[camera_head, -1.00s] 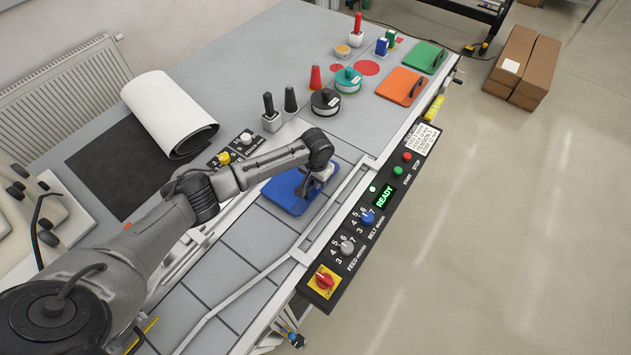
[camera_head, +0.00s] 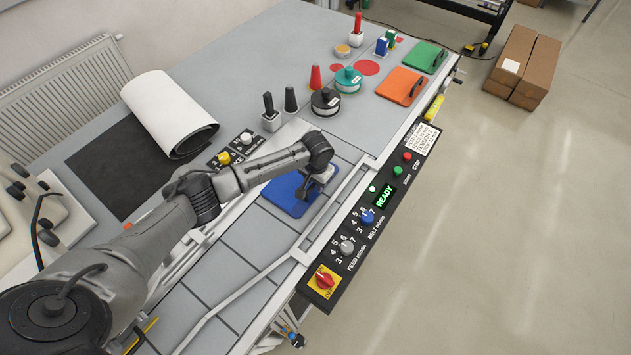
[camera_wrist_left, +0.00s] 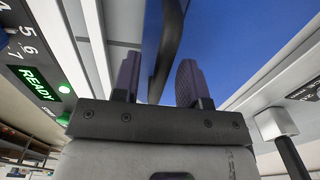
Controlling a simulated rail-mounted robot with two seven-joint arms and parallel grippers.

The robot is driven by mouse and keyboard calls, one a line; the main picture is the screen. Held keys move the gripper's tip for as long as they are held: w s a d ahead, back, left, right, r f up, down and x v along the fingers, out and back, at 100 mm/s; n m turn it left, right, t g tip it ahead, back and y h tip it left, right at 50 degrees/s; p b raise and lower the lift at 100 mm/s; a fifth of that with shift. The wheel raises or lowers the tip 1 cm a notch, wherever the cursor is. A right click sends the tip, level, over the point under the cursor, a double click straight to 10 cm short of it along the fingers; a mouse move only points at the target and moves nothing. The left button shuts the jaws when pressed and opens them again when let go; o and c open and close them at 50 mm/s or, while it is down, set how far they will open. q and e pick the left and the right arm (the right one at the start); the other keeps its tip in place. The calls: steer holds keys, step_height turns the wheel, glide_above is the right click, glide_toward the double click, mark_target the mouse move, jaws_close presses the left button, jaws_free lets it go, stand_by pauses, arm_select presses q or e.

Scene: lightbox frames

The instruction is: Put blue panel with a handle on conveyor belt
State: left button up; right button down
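The blue panel (camera_head: 289,192) lies on the grey segmented conveyor belt (camera_head: 238,253), beside the control strip, and looks flat there. My left gripper (camera_head: 312,188) is over the panel's right part and hides its handle in the head view. In the left wrist view, the two fingers (camera_wrist_left: 160,80) stand apart on either side of the dark handle (camera_wrist_left: 168,40), with narrow gaps showing beside it. The blue panel surface (camera_wrist_left: 235,45) fills the area beyond them. My right gripper is not in view.
A metal guide rail (camera_head: 335,207) and the control strip with a READY display (camera_head: 385,196) run along the belt's right side. Orange (camera_head: 402,86) and green (camera_head: 425,57) panels with handles lie farther back. Spools (camera_head: 325,102) and a rolled sheet (camera_head: 168,115) are on the table.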

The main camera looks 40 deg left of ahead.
arm_select(q)
step_height(320, 180, up, 12)
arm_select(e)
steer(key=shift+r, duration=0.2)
arm_select(q)
steer(key=shift+d+f, duration=0.15)
stand_by(0.4)
